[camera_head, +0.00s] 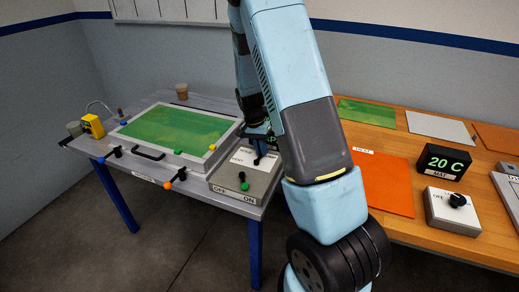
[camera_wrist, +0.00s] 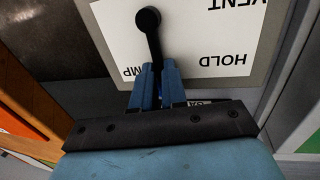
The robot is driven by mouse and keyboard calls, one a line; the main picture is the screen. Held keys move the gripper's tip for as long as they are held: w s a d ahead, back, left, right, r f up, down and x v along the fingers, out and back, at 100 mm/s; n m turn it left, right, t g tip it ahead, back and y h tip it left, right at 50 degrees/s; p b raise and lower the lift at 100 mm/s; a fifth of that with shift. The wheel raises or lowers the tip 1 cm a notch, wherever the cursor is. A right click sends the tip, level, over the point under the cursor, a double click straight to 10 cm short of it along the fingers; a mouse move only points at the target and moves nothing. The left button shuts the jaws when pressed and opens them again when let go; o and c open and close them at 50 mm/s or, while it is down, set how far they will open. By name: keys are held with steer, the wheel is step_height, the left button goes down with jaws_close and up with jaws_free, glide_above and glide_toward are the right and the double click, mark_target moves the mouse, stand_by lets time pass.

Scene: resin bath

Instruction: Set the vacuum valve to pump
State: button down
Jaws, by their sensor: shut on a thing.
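The vacuum valve is a black lever with a round hub (camera_wrist: 148,18) on a white plate (camera_wrist: 195,45) marked VENT, HOLD and a partly hidden word ending in MP. In the wrist view, my gripper (camera_wrist: 157,82) has its blue fingers shut on the lever's outer end. The lever runs from the hub down to the fingers, its end close beside the MP letters. In the head view, my gripper (camera_head: 261,148) is over the grey valve box (camera_head: 232,197) at the right end of the grey table; my arm hides part of the box.
A framed green panel (camera_head: 175,128) lies to the left. The wooden bench on the right holds an orange sheet (camera_head: 385,184), a 20 C display (camera_head: 446,161) and a dial box (camera_head: 453,211).

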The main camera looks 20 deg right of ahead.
steer(key=shift+w+r, duration=0.15)
steer(key=shift+w, duration=0.05)
steer(key=c, duration=1.4)
jaws_free()
steer(key=shift+d, duration=0.1)
steer(key=shift+o, duration=1.2)
steer(key=shift+s, duration=0.15)
step_height(320, 180, up, 13)
steer(key=w+a, duration=0.2)
steer(key=shift+r, duration=0.15)
